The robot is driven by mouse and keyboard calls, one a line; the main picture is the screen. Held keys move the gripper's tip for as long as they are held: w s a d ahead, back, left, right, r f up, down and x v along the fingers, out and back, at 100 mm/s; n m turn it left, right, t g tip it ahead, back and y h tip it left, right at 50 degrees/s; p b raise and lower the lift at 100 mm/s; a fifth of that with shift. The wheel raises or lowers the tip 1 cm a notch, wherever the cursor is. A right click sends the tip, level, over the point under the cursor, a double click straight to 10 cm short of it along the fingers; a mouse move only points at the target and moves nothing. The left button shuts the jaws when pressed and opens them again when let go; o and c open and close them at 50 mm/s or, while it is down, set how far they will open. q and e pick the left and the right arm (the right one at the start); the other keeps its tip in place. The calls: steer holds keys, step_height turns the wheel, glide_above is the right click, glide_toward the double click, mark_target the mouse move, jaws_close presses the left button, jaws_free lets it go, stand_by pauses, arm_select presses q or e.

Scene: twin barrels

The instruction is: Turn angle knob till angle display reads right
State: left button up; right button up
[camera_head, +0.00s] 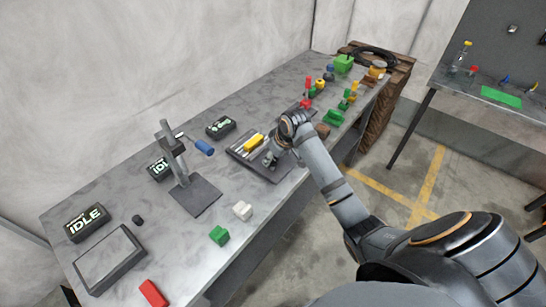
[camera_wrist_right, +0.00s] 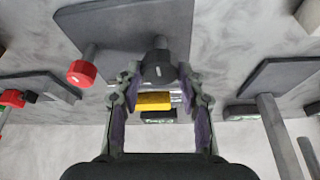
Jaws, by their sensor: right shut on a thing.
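My right gripper (camera_head: 270,158) reaches down over a dark fixture plate (camera_head: 240,153) on the bench. In the right wrist view, its two fingers (camera_wrist_right: 158,76) are shut on a dark round knob (camera_wrist_right: 158,68), one finger on each side. A yellow block (camera_wrist_right: 153,101) lies just beyond the knob; it also shows in the head view (camera_head: 254,141). A black display box (camera_head: 221,127) with green lettering stands behind the plate; its reading is too small to make out. My left gripper is not in view.
A box reading IDLE (camera_head: 88,222), a grey tray (camera_head: 109,262), and green (camera_head: 219,235), white (camera_head: 242,210) and red (camera_head: 153,293) blocks lie nearer. Several coloured parts crowd the bench's far end.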

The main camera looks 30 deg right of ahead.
steer(key=n+p, duration=0.1)
steer(key=n+y+p, duration=0.1)
steer(key=n, duration=0.1)
steer(key=shift+d+r+g+p, duration=0.1)
steer(key=shift+r+g+p, duration=0.1)
steer(key=shift+g+p, duration=0.15)
steer(key=shift+w+n+y+p, duration=0.1)
steer(key=shift+n+y+p, duration=0.25)
steer(key=shift+n, duration=0.65)
steer(key=shift+f+n+g+y, duration=0.15)
steer(key=shift+n+g+y, duration=0.15)
steer(key=shift+n, duration=0.6)
steer(key=n+g, duration=0.1)
steer(key=n, duration=0.2)
steer(key=shift+w+f+n+y, duration=0.1)
steer(key=shift+n+y, duration=0.2)
steer(key=shift+y, duration=0.05)
steer(key=n+g+b, duration=0.2)
steer(key=n, duration=0.3)
steer(key=shift+n, duration=0.3)
steer(key=o, duration=1.2)
